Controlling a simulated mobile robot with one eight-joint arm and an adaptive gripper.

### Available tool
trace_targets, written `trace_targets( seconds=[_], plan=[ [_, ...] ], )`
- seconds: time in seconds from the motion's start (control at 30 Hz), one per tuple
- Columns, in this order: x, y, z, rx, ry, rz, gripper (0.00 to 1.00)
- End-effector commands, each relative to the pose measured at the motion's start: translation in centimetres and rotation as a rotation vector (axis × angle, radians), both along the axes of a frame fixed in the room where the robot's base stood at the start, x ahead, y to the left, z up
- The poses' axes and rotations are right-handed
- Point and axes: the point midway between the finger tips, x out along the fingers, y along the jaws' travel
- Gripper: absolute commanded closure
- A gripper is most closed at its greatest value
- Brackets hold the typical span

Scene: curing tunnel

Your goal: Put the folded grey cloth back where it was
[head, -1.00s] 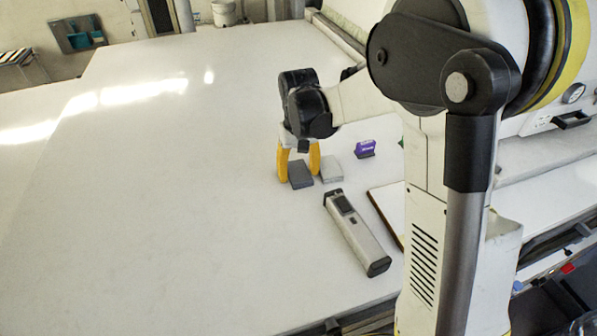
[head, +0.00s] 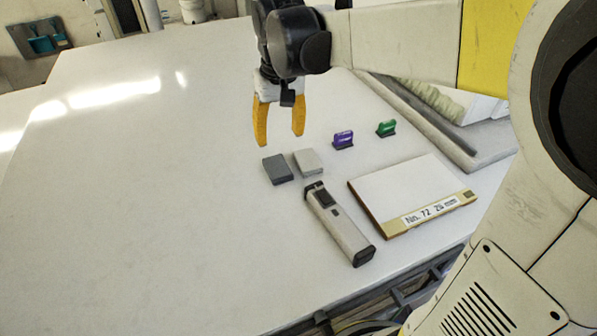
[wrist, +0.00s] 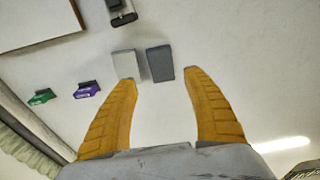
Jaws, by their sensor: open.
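Two small flat pads lie side by side on the white table (head: 150,210). One is dark grey (head: 277,169) and the other light grey (head: 308,161); I cannot tell for sure which is the folded grey cloth. Both also show in the wrist view, the dark one (wrist: 160,63) on the right and the light one (wrist: 125,64) on the left. My gripper (head: 280,138) has yellow fingers, spread apart and empty. It is just beyond the pads in the head view, apparently above the table. In the wrist view both pads lie just past the fingertips (wrist: 160,80).
A grey handheld device (head: 339,226) lies in front of the pads. A white board with a numbered label (head: 408,193) is to its right. Small purple (head: 343,140) and green (head: 386,128) stamp-like items stand behind. The table's left side is clear.

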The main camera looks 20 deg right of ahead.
Motion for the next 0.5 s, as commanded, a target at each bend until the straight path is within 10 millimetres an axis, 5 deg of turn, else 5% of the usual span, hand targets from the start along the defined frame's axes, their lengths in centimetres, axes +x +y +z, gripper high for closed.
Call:
trace_targets(
  seconds=[0.3, 0.5],
  plan=[
    [-11.3, 0.0, 0.1, 0.0, -0.322, 0.0, 0.41],
    [-15.1, 0.0, -1.8, 0.0, -0.462, 0.0, 0.41]
  ],
)
